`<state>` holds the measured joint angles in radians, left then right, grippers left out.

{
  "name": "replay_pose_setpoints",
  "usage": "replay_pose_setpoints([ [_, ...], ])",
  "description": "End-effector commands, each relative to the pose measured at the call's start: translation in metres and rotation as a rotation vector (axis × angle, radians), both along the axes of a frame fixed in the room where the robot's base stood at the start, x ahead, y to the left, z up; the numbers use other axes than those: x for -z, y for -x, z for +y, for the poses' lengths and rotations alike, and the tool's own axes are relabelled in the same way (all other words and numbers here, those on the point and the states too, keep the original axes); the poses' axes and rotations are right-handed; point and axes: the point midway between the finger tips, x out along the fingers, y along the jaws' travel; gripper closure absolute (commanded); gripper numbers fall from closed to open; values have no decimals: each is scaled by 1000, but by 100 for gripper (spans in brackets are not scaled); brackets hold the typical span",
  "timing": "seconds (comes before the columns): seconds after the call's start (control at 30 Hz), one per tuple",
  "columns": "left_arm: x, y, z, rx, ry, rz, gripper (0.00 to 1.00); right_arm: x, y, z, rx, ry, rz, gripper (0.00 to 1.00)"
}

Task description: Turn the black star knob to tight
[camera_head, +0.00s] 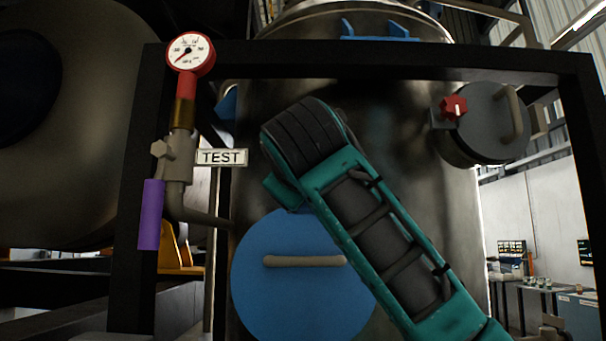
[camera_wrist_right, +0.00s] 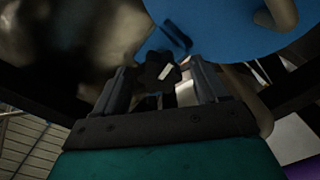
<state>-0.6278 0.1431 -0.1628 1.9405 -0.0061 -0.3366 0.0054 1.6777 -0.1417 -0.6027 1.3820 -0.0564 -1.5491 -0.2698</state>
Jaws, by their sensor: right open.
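The black star knob (camera_wrist_right: 158,72) shows in the right wrist view, dark, with a white mark on its face. My right gripper (camera_wrist_right: 160,67) is open, with one finger on each side of the knob in that view. I cannot tell whether either finger touches it. In the head view my teal right arm reaches up from the lower right and hides the knob and the right gripper. No tight or loose marking can be read. My left gripper is not in view.
In the head view, a round blue cover (camera_head: 290,290) with a bar handle lies below my arm. At left are a gauge (camera_head: 190,53), a TEST tag (camera_head: 221,157) and a purple lever (camera_head: 151,214). A red knob (camera_head: 454,107) is at right. A dark frame (camera_head: 400,62) crosses above.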

Motion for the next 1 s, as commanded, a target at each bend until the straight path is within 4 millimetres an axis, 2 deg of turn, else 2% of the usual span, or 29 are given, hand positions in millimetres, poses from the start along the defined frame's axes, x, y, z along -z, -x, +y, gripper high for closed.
replay_pose_setpoints([
  [0.23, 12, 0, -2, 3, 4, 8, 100, 1, 49, 1, -4, 0, -9, 27],
  [0.5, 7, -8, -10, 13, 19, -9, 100, 0, 103, 0, -4, -2, -7, 27],
  [0.7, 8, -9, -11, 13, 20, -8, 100, 0, 121, 0, -3, 0, -5, 27],
  [1.0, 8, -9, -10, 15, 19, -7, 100, -1, 122, 0, -2, -1, -4, 27],
])
